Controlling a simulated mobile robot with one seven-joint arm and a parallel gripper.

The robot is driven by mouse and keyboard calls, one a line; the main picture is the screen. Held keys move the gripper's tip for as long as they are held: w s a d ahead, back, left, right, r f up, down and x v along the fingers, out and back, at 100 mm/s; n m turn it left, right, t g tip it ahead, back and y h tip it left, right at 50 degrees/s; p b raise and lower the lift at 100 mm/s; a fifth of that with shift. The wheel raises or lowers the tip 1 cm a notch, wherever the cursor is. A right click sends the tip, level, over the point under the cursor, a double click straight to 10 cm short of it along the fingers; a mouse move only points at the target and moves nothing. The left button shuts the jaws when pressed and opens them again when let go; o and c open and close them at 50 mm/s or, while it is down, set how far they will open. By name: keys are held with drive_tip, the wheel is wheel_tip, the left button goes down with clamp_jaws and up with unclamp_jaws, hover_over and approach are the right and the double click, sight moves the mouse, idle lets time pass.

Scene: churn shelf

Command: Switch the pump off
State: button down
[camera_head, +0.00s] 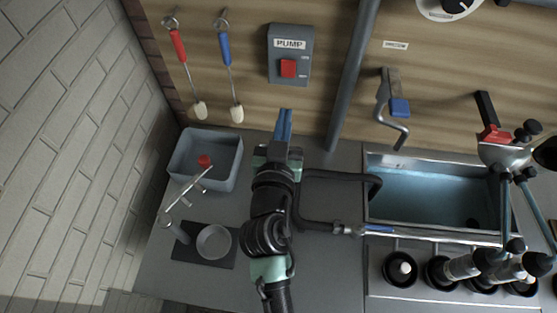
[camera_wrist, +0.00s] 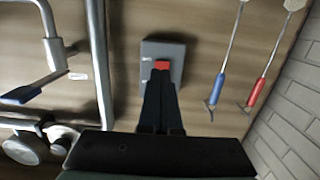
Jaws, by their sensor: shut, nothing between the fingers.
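The pump switch box (camera_head: 291,58) is a grey box on the wooden wall, labelled PUMP, with a red rocker switch (camera_head: 288,68) in its lower half. My gripper (camera_head: 283,112) is below the box in the head view, with its fingers together, empty and pointing up toward the wall. In the wrist view the gripper (camera_wrist: 161,75) shows its fingertips overlapping the lower edge of the red switch (camera_wrist: 161,66) on the grey box (camera_wrist: 176,52). I cannot tell whether they touch it. The fingers hide part of the box in the wrist view.
A red-handled brush (camera_head: 179,48) and a blue-handled brush (camera_head: 225,50) hang left of the box. A grey vertical pipe (camera_head: 352,75) runs close on its right. A grey tub (camera_head: 227,181) and a sink (camera_head: 430,158) flank my arm. A blue-handled tap lever (camera_head: 399,107) is further right.

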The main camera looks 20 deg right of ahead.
drive_tip(key=s+b, duration=0.1)
drive_tip(key=s+a+f, duration=0.1)
drive_tip(key=s, duration=0.1)
drive_tip(key=s+a+b, duration=0.1)
drive_tip(key=s, duration=0.1)
drive_tip(key=shift+f+b, duration=0.25)
drive_tip(key=shift+b, duration=0.05)
drive_tip(key=shift+s, duration=0.1)
drive_tip(key=w+a+r+t+y, duration=0.1)
drive_tip(key=w+a+r+t, duration=0.15)
drive_tip(key=r, duration=1.15)
drive_tip(key=w+a+r+t+y, duration=0.15)
drive_tip(key=r+t, duration=0.25)
drive_tip(key=r, duration=1)
drive_tip(key=s+a+r+n+t+y, duration=0.2)
drive_tip(key=s+r, duration=0.2)
drive_tip(key=r, duration=0.5)
drive_tip(key=s+a+r+n+t+y, duration=0.2)
drive_tip(key=s+r+t, duration=0.1)
drive_tip(key=r, duration=0.7)
drive_tip(key=shift+s+a+r+n, duration=0.2)
drive_tip(key=shift+s+a+n, duration=0.15)
drive_tip(key=shift+s, duration=0.25)
